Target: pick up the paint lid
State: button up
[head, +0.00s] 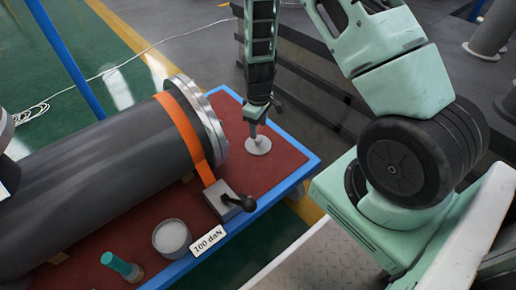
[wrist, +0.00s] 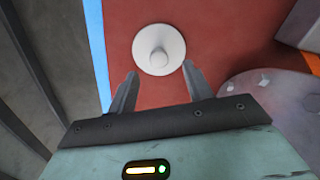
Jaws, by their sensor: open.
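The paint lid (wrist: 147,41) is a round white disc with a small raised knob in its centre. It lies flat on the red table top, near the blue edge in the wrist view. In the head view the lid (head: 258,147) sits right of the flanged cylinder, directly below my gripper (head: 257,115). In the wrist view my gripper (wrist: 158,80) is open, its two fingers apart and pointing toward the lid, with nothing between them. The fingertips appear just short of the knob; the exact height gap cannot be told.
A dark flanged cylinder (head: 110,178) with an orange strap (head: 190,135) lies left of the lid. The red table (head: 285,163) is clear around the lid.

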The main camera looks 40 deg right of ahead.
aim_at(258, 142)
jog(key=shift+w+d+f+b, duration=0.1)
jog(key=shift+f+b, duration=0.9)
jog(key=shift+f, duration=0.55)
jog(key=shift+w+f+b, duration=0.1)
jog(key=shift+f+b, duration=0.9)
jog(key=shift+f, duration=0.5)
jog(key=shift+r, duration=0.1)
jog(key=c, duration=1.1)
